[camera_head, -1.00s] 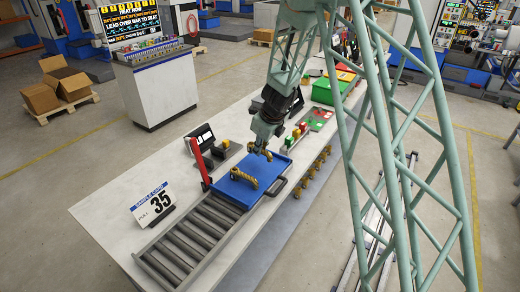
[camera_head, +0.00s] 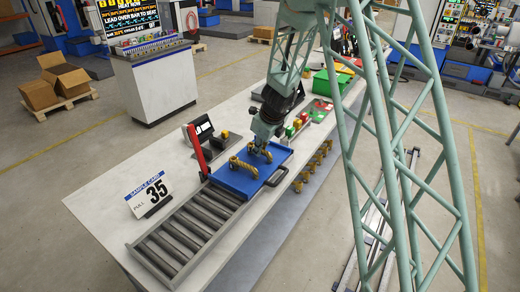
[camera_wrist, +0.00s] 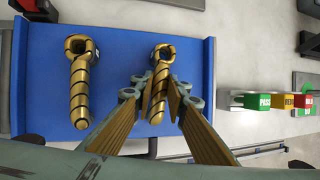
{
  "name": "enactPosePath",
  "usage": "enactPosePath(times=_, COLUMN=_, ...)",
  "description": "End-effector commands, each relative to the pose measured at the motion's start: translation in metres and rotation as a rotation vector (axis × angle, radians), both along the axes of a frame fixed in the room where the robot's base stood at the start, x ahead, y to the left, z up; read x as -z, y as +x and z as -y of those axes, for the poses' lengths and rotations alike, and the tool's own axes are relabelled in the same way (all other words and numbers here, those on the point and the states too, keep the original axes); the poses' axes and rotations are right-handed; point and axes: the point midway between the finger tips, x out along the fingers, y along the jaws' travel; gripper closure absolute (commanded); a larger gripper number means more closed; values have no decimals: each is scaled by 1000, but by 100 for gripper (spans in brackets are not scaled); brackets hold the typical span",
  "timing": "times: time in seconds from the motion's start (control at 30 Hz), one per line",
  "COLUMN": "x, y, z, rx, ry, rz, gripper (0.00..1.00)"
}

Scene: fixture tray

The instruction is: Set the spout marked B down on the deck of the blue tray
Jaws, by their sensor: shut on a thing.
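The blue tray (camera_head: 235,183) lies on the bench, and it fills much of the wrist view (camera_wrist: 50,115). A gold, twisted spout (camera_wrist: 80,80) lies on its deck at the left in the wrist view; it also shows in the head view (camera_head: 240,166). My gripper (camera_wrist: 156,92) is shut on a second gold spout (camera_wrist: 159,78), over the right part of the deck. In the head view my gripper (camera_head: 259,146) is low over the tray's far side. I cannot tell whether the held spout touches the deck. No letter on either spout is readable.
A roller conveyor (camera_head: 190,225) adjoins the tray's near side. A red upright (camera_head: 195,150) stands at its left. Green, yellow and red blocks (camera_wrist: 285,101) stand right of the tray. Several more gold spouts (camera_head: 313,165) line the bench's right edge. Bare deck lies between the two spouts.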

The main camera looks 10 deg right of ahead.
Motion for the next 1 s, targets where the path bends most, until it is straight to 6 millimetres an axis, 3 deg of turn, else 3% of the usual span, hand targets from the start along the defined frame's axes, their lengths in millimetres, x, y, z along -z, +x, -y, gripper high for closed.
enactPosePath(times=0.47, x=3, y=0, z=0, rx=0, ry=0, rz=1, gripper=97)
enactPosePath(times=0.5, x=3, y=0, z=0, rx=1, ry=0, rz=1, gripper=84)
enactPosePath(times=0.63, x=3, y=0, z=0, rx=1, ry=0, rz=0, gripper=72)
enactPosePath(times=0.87, x=3, y=0, z=0, rx=1, ry=0, rz=0, gripper=70)
enactPosePath(times=1.0, x=3, y=0, z=0, rx=1, ry=0, rz=0, gripper=58)
